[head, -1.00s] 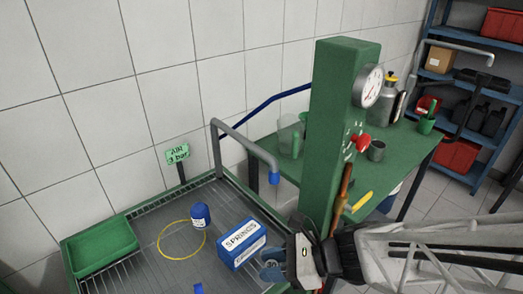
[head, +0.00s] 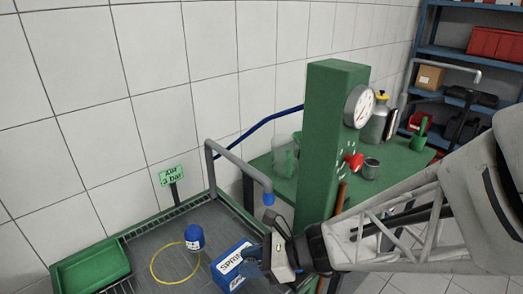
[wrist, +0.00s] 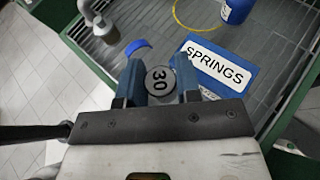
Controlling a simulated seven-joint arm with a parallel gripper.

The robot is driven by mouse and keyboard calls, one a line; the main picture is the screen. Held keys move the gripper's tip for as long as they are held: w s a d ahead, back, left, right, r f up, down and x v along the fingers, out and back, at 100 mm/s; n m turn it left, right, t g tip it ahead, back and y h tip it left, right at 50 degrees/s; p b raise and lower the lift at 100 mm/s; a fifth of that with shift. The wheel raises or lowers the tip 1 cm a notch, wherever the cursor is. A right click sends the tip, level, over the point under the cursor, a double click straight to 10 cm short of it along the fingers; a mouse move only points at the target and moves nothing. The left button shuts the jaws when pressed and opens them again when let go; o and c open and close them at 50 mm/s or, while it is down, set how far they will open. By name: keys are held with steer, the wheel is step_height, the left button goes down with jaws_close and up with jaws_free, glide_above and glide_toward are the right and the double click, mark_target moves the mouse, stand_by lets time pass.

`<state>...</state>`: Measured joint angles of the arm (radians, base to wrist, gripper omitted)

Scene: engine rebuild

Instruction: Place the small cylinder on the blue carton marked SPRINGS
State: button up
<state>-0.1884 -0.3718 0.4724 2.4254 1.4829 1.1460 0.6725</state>
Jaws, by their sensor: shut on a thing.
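The blue carton marked SPRINGS (head: 229,270) stands on the grey grated tray, its white label facing up; it also shows in the wrist view (wrist: 222,70). My gripper (head: 257,258) is at the carton's right side in the head view and partly covers it. In the wrist view, my gripper (wrist: 160,84) is shut on the small cylinder (wrist: 159,80), a grey piece with a round face marked 30. There the cylinder lies just left of the carton in the picture. I cannot tell its height over the carton. The head view does not show the cylinder clearly.
A blue bottle (head: 194,238) stands by a yellow ring (head: 153,272) on the tray. A green bin (head: 90,268) is at the left. The green press column (head: 325,150) and a bent grey pipe (head: 238,165) rise close behind my gripper.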

glide_above(236, 257)
steer(key=shift+f, duration=0.4)
steer(key=shift+f, duration=1.75)
steer(key=shift+f, duration=0.1)
steer(key=o, duration=1.1)
steer(key=shift+c, duration=0.2)
steer(key=shift+d, duration=0.1)
steer(key=shift+v, duration=1)
step_height(236, 257, up, 8)
steer(key=shift+d+f, duration=0.2)
steer(key=shift+d, duration=0.25)
